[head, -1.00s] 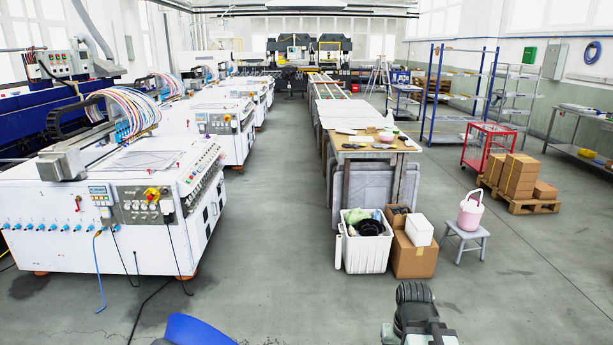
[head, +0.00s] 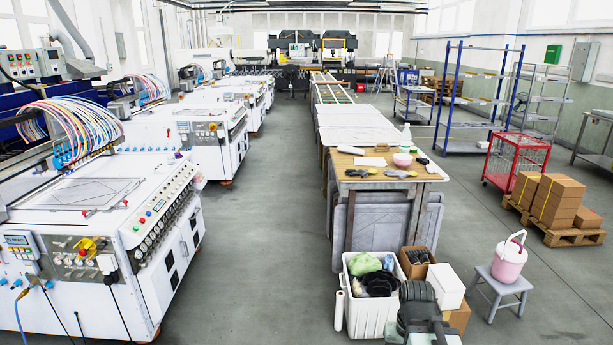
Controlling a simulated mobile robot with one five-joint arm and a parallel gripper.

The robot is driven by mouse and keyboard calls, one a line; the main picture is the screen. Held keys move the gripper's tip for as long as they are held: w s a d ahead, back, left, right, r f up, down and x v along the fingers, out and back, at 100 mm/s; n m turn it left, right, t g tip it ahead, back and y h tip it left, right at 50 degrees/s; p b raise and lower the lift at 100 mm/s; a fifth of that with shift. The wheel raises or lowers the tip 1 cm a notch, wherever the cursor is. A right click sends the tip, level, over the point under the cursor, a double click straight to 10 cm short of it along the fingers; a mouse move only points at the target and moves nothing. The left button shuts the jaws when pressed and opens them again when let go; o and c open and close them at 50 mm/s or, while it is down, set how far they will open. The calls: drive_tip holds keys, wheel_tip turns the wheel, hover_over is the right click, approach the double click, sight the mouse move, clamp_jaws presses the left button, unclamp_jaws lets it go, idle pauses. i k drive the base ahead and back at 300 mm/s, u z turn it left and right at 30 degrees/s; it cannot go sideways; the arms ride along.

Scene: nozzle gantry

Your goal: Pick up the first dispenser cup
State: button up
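I cannot pick out a thing that is clearly a dispenser cup. A small pink bowl or cup (head: 402,159) stands on the near end of the long worktable (head: 350,178), and a white bottle (head: 406,137) stands just behind it. Part of my arm shows at the bottom, right of centre, in front of the boxes by the table. No gripper fingers can be seen.
White machines (head: 95,225) line the left side. A white bin (head: 368,312), cardboard boxes and a pink bucket (head: 509,260) on a grey stool (head: 500,287) stand before the table. Clear floor runs between machines and table.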

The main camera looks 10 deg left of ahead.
sight(170, 158)
drive_tip(key=i, duration=2.05)
drive_tip(key=u, duration=1.3)
drive_tip(key=i, duration=3.9)
drive_tip(key=z, duration=1.15)
drive_tip(key=i, duration=1.8)
drive_tip(key=u, duration=0.05)
